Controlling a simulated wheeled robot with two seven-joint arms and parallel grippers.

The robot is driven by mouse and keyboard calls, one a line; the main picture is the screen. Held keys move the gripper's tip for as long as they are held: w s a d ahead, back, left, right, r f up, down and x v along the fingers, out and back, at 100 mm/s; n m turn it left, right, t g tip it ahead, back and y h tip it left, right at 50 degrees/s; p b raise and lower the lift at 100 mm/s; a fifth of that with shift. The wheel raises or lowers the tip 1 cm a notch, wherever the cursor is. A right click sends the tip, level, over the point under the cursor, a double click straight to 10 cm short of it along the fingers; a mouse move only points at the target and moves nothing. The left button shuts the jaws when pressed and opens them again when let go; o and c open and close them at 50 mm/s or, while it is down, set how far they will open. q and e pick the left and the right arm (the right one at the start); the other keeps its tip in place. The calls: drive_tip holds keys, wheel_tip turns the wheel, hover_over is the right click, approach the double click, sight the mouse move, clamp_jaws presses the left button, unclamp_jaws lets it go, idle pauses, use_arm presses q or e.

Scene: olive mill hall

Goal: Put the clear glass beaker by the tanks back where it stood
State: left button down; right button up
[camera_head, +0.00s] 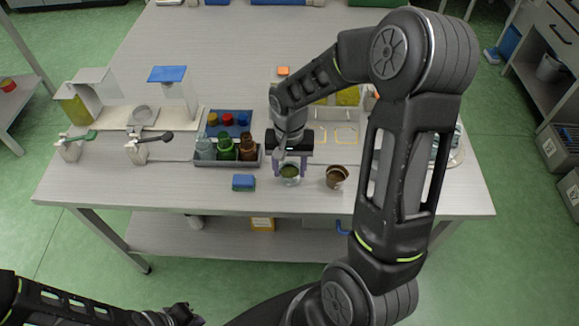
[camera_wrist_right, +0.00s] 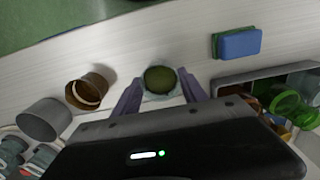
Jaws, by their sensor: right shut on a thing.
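A clear glass beaker (camera_head: 289,174) with dark green contents is between the fingers of my right gripper (camera_head: 290,168), which is shut on it. In the right wrist view the beaker (camera_wrist_right: 160,80) shows from above, between the two purple fingers. I cannot tell whether it touches the table. The tanks stand at the table's left: one with yellow-green liquid (camera_head: 74,108) and one with a blue lid (camera_head: 168,74). A pale board (camera_head: 118,118) lies by them, with a round grey dish (camera_head: 143,115) on it. My left gripper (camera_head: 188,315) is low at the bottom edge; its fingers are unclear.
A brown cup (camera_head: 337,177) stands just right of the beaker. A blue sponge (camera_head: 243,182) lies to its left. A grey rack (camera_head: 228,161) of coloured bottles stands behind the sponge. Two taps or levers (camera_head: 150,148) stand before the tanks. The front left table is bare.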

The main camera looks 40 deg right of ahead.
sight(290, 169)
drive_tip(key=shift+f, duration=0.25)
drive_tip(key=o, duration=1.5)
drive_tip(key=shift+c, duration=0.2)
wheel_tip(290, 169, up, 7)
drive_tip(key=p, duration=0.4)
drive_tip(key=shift+p, duration=0.35)
